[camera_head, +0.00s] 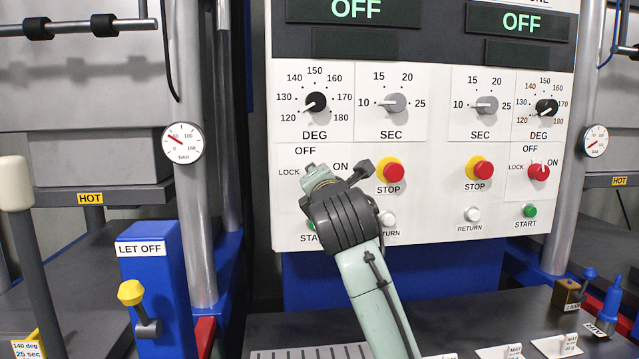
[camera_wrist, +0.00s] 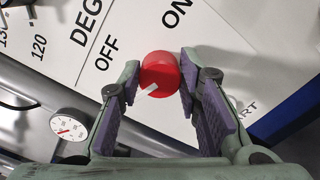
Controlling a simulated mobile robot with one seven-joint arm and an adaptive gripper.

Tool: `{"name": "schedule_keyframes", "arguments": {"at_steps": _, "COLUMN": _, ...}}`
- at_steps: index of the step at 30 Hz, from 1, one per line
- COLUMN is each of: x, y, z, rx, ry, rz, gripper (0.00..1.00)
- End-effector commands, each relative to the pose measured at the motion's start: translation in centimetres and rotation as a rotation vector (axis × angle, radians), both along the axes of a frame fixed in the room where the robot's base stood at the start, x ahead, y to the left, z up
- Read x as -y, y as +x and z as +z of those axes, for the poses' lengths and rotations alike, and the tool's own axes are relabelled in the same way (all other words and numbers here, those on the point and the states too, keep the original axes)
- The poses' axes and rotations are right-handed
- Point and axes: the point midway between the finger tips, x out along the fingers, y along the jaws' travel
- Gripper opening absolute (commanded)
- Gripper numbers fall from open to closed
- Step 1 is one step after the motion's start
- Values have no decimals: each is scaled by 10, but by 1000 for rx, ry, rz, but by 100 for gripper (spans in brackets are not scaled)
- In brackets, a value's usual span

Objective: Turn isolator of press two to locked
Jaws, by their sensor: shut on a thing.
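The isolator is a red round knob (camera_wrist: 160,72) on the white panel, seen in the wrist view between my two fingers. Its white mark points down-left in that view, away from the ON label and to the side of OFF. The LOCK label is hidden there by my finger; in the head view LOCK stands left of this isolator, OFF above and ON to the right. My gripper (camera_wrist: 159,78) is shut on the knob, one purple-padded finger on each side. In the head view my gripper (camera_head: 320,178) covers the knob at the left half of the panel.
A red stop button (camera_head: 393,171) and white return button (camera_head: 387,218) sit close right of my gripper. A second red isolator (camera_head: 538,172) is at the panel's right. A round gauge (camera_head: 183,143) and blue LET OFF post (camera_head: 155,285) stand left.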

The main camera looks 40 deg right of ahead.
Motion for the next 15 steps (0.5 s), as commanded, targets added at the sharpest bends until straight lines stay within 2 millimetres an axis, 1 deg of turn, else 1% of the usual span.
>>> {"name": "schedule_keyframes", "arguments": {"at_steps": 6, "x": 0, "y": 0, "z": -1, "rx": -51, "ry": -79, "rz": 0, "gripper": 4}}
{"name": "schedule_keyframes", "arguments": {"at_steps": 15, "x": 0, "y": 0, "z": -1, "rx": -77, "ry": -118, "rz": 0, "gripper": 4}}
